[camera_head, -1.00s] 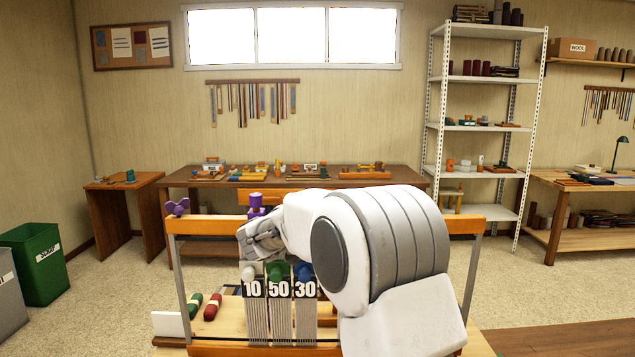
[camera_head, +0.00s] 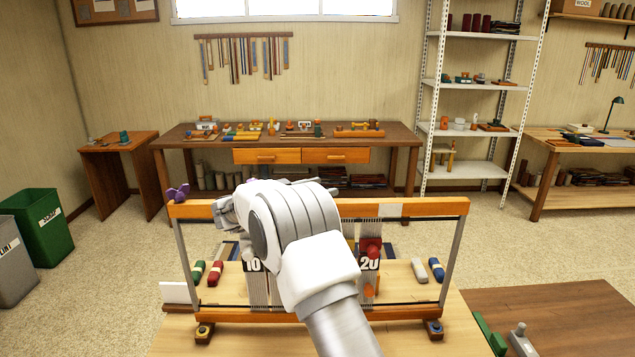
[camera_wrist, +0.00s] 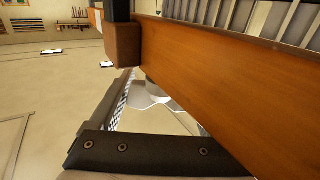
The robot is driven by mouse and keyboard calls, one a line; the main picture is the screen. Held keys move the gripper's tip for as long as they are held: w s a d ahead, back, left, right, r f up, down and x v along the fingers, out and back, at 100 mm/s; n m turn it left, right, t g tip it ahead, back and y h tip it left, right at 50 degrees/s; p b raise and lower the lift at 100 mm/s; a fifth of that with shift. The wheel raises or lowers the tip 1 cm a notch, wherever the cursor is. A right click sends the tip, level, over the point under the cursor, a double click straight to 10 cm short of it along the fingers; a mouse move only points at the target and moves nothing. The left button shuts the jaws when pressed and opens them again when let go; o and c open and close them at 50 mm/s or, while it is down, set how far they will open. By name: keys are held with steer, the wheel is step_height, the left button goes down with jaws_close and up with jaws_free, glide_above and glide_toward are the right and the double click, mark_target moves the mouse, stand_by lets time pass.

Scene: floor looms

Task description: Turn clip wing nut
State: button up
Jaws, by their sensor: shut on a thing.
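The loom's wooden top beam (camera_head: 410,208) crosses the head view and also fills much of the wrist view (camera_wrist: 225,75). A purple wing nut (camera_head: 178,193) sits at its left end. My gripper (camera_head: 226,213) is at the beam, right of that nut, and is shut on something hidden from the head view. This is where the purple clip with its wing nut showed earlier; my arm now covers that spot. In the wrist view a dark finger with screws lies along the bottom, beside the beam. No purple shows there, so the grasp itself cannot be seen.
A red shuttle (camera_head: 216,272) and a blue shuttle (camera_head: 436,269) lie on the loom's board. A green bin (camera_head: 42,235) stands at left.

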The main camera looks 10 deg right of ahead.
steer(key=shift+d+r, duration=0.1)
steer(key=shift+r, duration=0.05)
steer(key=o, duration=1.2)
steer(key=s+d+r, duration=0.2)
steer(key=d+r, duration=0.1)
steer(key=s+d+r, duration=0.2)
steer(key=d+r, duration=0.1)
steer(key=r, duration=0.1)
steer(key=s+d+r+b, duration=0.1)
steer(key=s+d+r, duration=0.1)
steer(key=d+r, duration=0.1)
steer(key=shift+s+d+r, duration=0.25)
steer(key=shift+d+r, duration=0.1)
steer(key=shift+r, duration=0.1)
